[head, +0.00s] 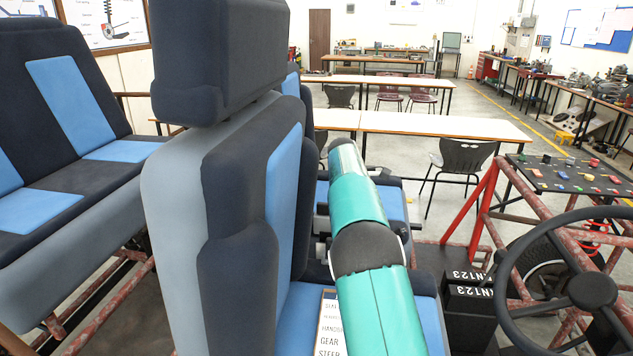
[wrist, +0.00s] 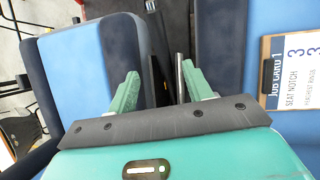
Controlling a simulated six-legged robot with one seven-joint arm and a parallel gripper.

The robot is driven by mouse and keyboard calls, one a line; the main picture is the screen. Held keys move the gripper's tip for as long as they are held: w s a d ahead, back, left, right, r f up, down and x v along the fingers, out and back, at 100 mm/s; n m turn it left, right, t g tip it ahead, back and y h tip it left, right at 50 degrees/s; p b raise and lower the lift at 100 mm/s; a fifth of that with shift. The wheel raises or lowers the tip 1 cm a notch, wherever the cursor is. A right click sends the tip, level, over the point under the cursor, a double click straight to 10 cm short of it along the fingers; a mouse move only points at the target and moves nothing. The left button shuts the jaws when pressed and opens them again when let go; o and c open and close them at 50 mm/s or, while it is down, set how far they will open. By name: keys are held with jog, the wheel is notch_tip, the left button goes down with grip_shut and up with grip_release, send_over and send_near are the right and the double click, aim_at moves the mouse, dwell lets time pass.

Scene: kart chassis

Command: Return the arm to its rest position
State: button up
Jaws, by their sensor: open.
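My teal arm (head: 380,300) reaches forward from the bottom of the head view, over the blue and dark seats, with a dark joint in its middle. My gripper is not distinguishable at its far end in the head view. In the wrist view my gripper (wrist: 160,72) shows two green fingers set well apart, with nothing held between them. Beyond the fingers is a dark gap beside a blue seat cushion (wrist: 98,65). A thin grey rod (wrist: 179,78) shows near the right finger; I cannot tell whether they touch.
A tall seat back (head: 225,200) with headrest stands close left of my arm. A steering wheel (head: 590,290) and red tube frame (head: 484,205) are at right. A labelled board (head: 330,328) lies by the arm. A job card clipboard (wrist: 295,70) shows at the wrist view's right.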

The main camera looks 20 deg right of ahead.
jog(key=s+a+r+m+t+y, duration=0.2)
jog(key=s+a+r+m, duration=0.2)
jog(key=s+a+r, duration=0.45)
jog(key=s+a+r+m+t+y, duration=0.1)
jog(key=s+a+r+m+y, duration=0.25)
jog(key=s, duration=0.85)
jog(key=s+a+f+m+t, duration=0.1)
jog(key=s+a+f+m, duration=0.1)
jog(key=s, duration=0.5)
jog(key=s+a+f+m, duration=0.2)
jog(key=s+a, duration=0.2)
jog(key=s, duration=0.4)
jog(key=s+a+f+m+t, duration=0.1)
jog(key=s+a+f+m, duration=0.1)
jog(key=s+a, duration=0.2)
jog(key=s, duration=0.3)
jog(key=shift+s+t, duration=0.3)
jog(key=shift+d, duration=0.1)
